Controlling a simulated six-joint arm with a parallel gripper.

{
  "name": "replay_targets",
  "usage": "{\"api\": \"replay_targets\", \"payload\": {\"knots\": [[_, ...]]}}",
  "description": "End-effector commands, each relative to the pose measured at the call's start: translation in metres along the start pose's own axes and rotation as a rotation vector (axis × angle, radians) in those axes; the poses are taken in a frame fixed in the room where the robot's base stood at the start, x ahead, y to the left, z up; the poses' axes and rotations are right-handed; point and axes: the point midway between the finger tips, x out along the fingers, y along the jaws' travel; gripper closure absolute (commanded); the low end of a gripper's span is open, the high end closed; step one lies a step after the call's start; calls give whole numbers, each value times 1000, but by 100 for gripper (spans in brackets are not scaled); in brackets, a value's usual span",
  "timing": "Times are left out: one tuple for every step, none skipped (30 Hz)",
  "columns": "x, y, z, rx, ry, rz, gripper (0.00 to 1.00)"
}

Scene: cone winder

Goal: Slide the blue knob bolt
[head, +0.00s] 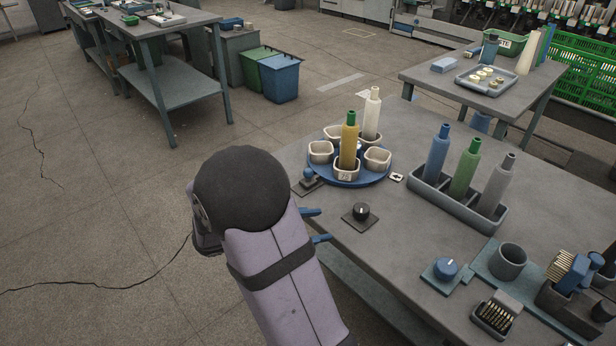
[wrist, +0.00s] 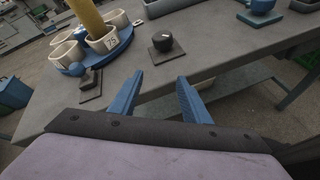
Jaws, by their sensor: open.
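The blue knob bolt (head: 308,175) is a small blue knob on a dark plate at the table's left edge, beside the round blue tray. It also shows in the wrist view (wrist: 90,78), left of my fingers. My gripper (head: 318,225) has two blue fingers, apart and empty. In the wrist view the gripper (wrist: 160,80) points toward the table edge, with the bolt to its left and a black dial beyond. It does not touch the bolt. Part of the bolt's plate is hidden by the knob.
A black dial (head: 361,212) on a dark plate sits near the fingers. The round blue tray (head: 346,182) holds white cups and yarn cones. A grey rack (head: 430,200) with several cones and another blue knob (head: 446,267) stand to the right. Bare tabletop (head: 400,235) lies between.

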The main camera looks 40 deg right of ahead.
Motion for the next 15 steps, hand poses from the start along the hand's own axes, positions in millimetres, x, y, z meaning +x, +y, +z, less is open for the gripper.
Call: {"api": "replay_targets", "payload": {"knots": [[6,19,-1,-50,-55,66,57],[8,31,0,-77,-85,107,57],[9,46,1,-111,-123,160,57],[13,55,-9,-138,-148,199,57],[15,64,-14,-160,-169,235,57],[15,77,-19,-188,-199,281,57],[15,85,-23,-208,-217,311,57],[15,92,-26,-223,-236,340,57],[14,101,-30,-242,-255,373,57],[13,107,-32,-254,-269,394,57],[13,111,-34,-264,-281,411,57],[12,117,-36,-274,-293,431,57],[11,120,-37,-280,-300,444,57],[10,122,-38,-285,-305,452,57],[10,124,-38,-290,-311,461,57]]}}
